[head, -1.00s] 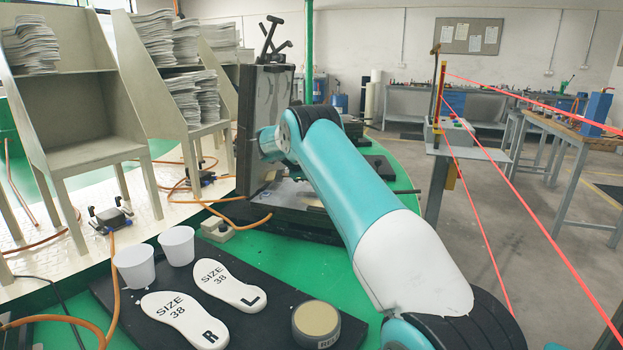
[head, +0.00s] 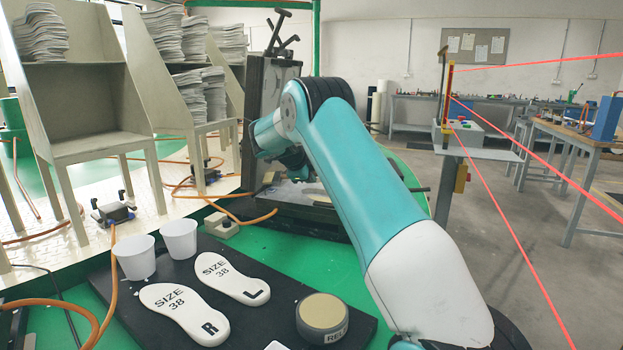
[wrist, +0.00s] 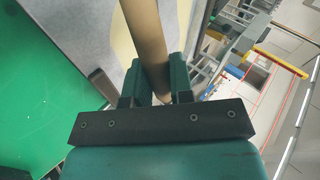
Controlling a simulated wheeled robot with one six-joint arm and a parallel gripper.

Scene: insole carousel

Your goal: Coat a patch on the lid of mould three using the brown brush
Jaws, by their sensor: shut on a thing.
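My gripper (wrist: 157,86) is shut on a tan-brown round handle, the brown brush (wrist: 147,35), in the wrist view. The handle runs up and away from the fingers; its bristles are out of sight. Beyond it lies a grey surface (wrist: 88,30) with a yellowish area, seemingly part of a mould. In the head view an open mould (head: 310,208) has its dark lid (head: 262,100) standing upright. My wrist and gripper (head: 292,165) are in front of it, partly hidden by my arm. I cannot tell whether the brush touches the lid, and no mould number is readable.
A black board holds two white cups (head: 135,259), two white insole shapes (head: 187,312) and a round tub (head: 323,316). Racks with stacked sheets (head: 40,38) stand at the left. A control post (head: 464,130) with red beams is at the right.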

